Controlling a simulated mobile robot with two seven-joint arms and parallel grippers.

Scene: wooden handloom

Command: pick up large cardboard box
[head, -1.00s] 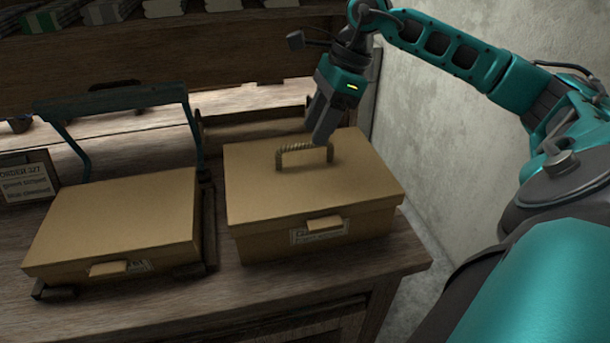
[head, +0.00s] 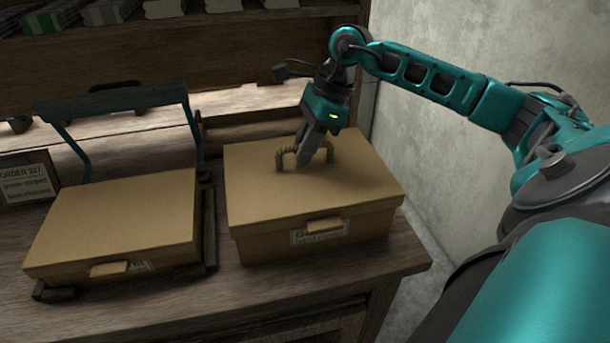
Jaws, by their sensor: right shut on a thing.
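A large tan cardboard box (head: 310,200) sits on the wooden table at the right. It has a rope handle (head: 284,159) on its lid and a front tab above a paper label. My right gripper (head: 309,158) reaches down from above and is shut on the rope handle, hiding its middle. The box rests on the table. A second, flatter tan cardboard box (head: 120,220) lies to the left on a dark frame. My left gripper is not in view.
A teal-barred frame (head: 115,98) stands behind the left box. An order sign (head: 27,178) stands at the far left. A shelf (head: 190,45) with several bundles is at the back. A grey wall (head: 460,150) rises on the right. The table's front edge has a free strip.

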